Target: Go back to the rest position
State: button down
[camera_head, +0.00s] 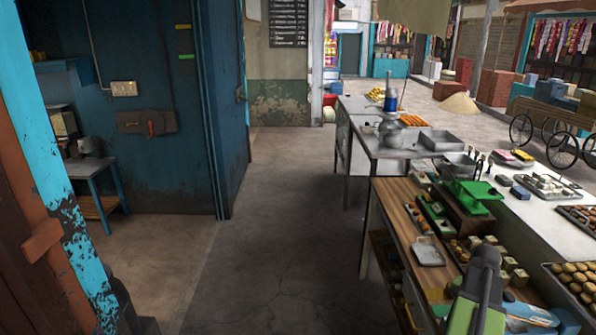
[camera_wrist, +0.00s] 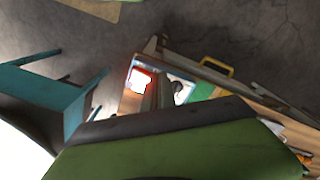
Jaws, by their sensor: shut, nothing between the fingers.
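My gripper (camera_head: 486,258) shows at the lower right of the head view as a dark grey and lime-green shape. It is over the near end of the wooden counter (camera_head: 392,192), with its tip a little below the green scale (camera_head: 472,196) in the picture. It is shut and nothing shows in it. In the wrist view a broad green and dark grey part of mine (camera_wrist: 180,148) fills the bottom and hides much of what lies below. I cannot tell from these frames how high the gripper is above the counter.
The counter holds small boxes and a small tray (camera_head: 428,252). Past it stand a steel table with a pot (camera_head: 391,134) and trays of food (camera_head: 575,280). A blue door (camera_head: 135,95) and small table (camera_head: 93,168) are left. The grey aisle floor (camera_head: 290,200) is clear.

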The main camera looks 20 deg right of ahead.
jog(key=w+a+f+n+b, duration=0.3)
jog(key=w+a, duration=0.6)
jog(key=a, duration=0.4)
jog(key=w+a+f+n+b, duration=0.25)
jog(key=w+a, duration=0.55)
jog(key=a, duration=0.4)
jog(key=a+f+n+b, duration=0.1)
jog(key=a+n, duration=0.3)
jog(key=a, duration=0.8)
jog(key=a+f+n+b, duration=0.2)
jog(key=a+n, duration=0.3)
jog(key=a, duration=0.6)
jog(key=shift+a+f, duration=0.35)
jog(key=shift+f, duration=0.4)
jog(key=shift+s, duration=0.15)
